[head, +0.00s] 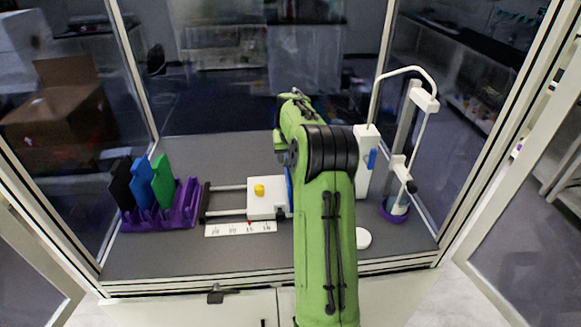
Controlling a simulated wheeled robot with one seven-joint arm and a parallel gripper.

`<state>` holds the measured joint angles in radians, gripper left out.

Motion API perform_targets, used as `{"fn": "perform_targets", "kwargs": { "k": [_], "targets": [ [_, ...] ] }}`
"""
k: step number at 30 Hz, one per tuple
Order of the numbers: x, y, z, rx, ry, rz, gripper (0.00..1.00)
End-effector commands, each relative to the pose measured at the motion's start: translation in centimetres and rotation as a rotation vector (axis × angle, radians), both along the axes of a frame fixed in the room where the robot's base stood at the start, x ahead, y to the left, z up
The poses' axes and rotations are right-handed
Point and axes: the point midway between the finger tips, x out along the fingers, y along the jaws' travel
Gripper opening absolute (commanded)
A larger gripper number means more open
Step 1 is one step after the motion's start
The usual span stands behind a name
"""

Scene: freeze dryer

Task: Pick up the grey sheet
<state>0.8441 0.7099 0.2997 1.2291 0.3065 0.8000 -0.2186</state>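A dark, nearly black sheet (121,186) stands upright at the left end of a purple slotted rack (183,211). A blue sheet (142,183) and a green sheet (161,181) stand beside it in the same rack. No sheet of a clearly lighter grey shows; the dark one is the closest to grey. My green arm reaches up through the middle of the view, to the right of the rack and apart from it. My gripper cannot be made out, and the arm hides what lies behind it.
A white block with a yellow knob (259,189) sits on rails right of the rack, behind a white ruler strip (240,229). A white stand (407,130) with a purple bowl (397,213) is at right. Framed clear panels enclose the grey worktop (160,262), whose front left is clear.

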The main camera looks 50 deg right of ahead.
Motion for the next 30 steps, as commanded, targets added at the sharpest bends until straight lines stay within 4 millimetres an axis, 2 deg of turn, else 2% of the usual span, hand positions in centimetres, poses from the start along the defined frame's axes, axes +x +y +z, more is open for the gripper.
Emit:
{"fn": "perform_targets", "kwargs": {
  "k": [1, 9, 20, 26, 30],
  "targets": [
    [0.0, 0.0, 0.0, 0.0, 0.0, 0.0, 0.4],
    [0.0, 0.0, 0.0, 0.001, 0.001, 0.0, 0.0],
    [0.0, 0.0, 0.5, -0.001, -0.001, 0.0, 0.0],
    [0.0, 0.0, 3.7, -0.004, -0.002, 0.001, 0.0],
    [0.1, 0.0, 7.1, -0.004, -0.003, 0.001, 0.0]
  ]
}}
